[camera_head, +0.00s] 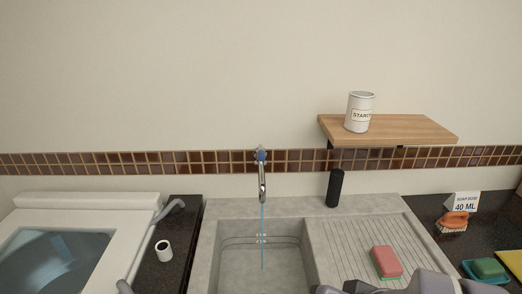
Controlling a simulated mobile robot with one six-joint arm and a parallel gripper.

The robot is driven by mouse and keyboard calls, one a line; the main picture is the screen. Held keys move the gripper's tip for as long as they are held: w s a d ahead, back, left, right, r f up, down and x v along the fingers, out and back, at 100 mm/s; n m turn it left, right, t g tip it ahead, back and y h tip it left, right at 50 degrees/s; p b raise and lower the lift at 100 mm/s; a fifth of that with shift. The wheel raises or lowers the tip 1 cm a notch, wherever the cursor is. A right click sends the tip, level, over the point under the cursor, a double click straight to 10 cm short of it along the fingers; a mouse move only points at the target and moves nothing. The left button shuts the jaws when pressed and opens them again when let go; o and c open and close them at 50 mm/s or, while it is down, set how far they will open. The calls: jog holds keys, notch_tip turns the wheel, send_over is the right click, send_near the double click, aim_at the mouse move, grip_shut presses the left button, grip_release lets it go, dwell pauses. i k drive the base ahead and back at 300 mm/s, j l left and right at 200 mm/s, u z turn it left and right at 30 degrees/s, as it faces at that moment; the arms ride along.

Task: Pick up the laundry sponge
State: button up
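A pink block with a green edge along its bottom, which looks like the sponge (386,261), lies on the ribbed drainboard (350,238) right of the sink basin. Nothing holds it. Grey parts of my arm (428,284) show at the bottom edge, just below the sponge in the picture. The end with my gripper is cut off or too unclear to make out, so I cannot tell its fingers' state.
Water runs from the faucet (262,175) into the sink. A black bottle (335,188) stands behind the drainboard. At right are an orange brush (455,221), a sign (464,203) and a green block (488,267) in a teal dish. A starch can (360,113) stands on a shelf (415,129).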

aim_at(387, 266)
jog(key=z, duration=0.9)
jog(key=i+l+u, duration=0.2)
jog(key=l+u, duration=0.15)
jog(key=u, duration=0.15)
jog(key=i+l+u, duration=0.1)
jog(key=l+u, duration=0.85)
jog(key=i+j, duration=0.05)
